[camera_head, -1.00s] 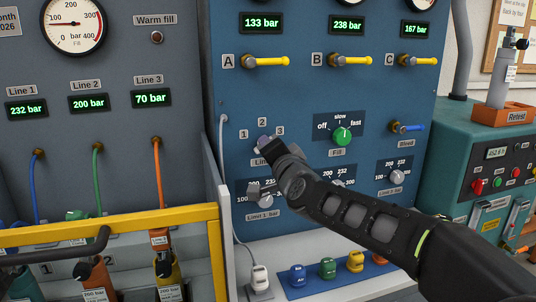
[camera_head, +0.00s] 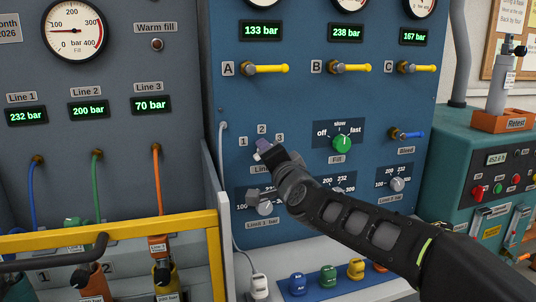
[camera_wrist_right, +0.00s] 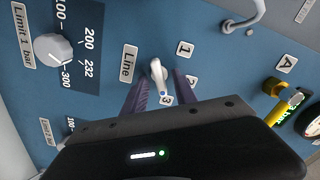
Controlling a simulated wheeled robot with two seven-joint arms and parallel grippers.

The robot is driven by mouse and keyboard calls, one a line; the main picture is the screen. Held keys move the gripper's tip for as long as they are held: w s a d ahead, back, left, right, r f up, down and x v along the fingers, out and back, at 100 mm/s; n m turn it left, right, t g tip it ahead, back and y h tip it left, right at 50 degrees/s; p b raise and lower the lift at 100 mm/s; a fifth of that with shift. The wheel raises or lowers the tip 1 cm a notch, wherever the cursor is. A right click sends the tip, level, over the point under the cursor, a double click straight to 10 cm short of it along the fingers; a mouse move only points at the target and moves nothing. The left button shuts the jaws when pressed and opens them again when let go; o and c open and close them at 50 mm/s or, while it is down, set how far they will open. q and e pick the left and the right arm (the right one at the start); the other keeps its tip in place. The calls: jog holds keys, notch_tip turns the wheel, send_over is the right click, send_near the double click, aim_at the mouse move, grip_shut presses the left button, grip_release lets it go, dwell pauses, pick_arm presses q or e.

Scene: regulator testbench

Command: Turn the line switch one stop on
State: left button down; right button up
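The line switch (camera_wrist_right: 157,72) is a pale knob with a blue mark at one end, in the right wrist view. Its marked end lies towards the label 3 (camera_wrist_right: 166,100); labels 1 (camera_wrist_right: 184,48) and 2 (camera_wrist_right: 191,80) are also visible. My right gripper (camera_wrist_right: 160,82) has its two purple-grey fingers apart, one on each side of the switch, with gaps visible beside it. In the head view my right gripper (camera_head: 264,150) covers the switch, below label 2 (camera_head: 261,129). My left gripper is not in view.
The green fill knob (camera_head: 342,143) is right of my gripper. Limit dials, including the Limit 1 bar dial (camera_wrist_right: 53,49), sit below the switch. Yellow valve levers (camera_head: 267,69) are above. A yellow rail (camera_head: 120,227) stands at the lower left.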

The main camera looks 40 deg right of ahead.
jog(key=v, duration=0.7)
jog(key=shift+s+a, duration=0.15)
jog(key=shift+s, duration=0.25)
dwell(0.4)
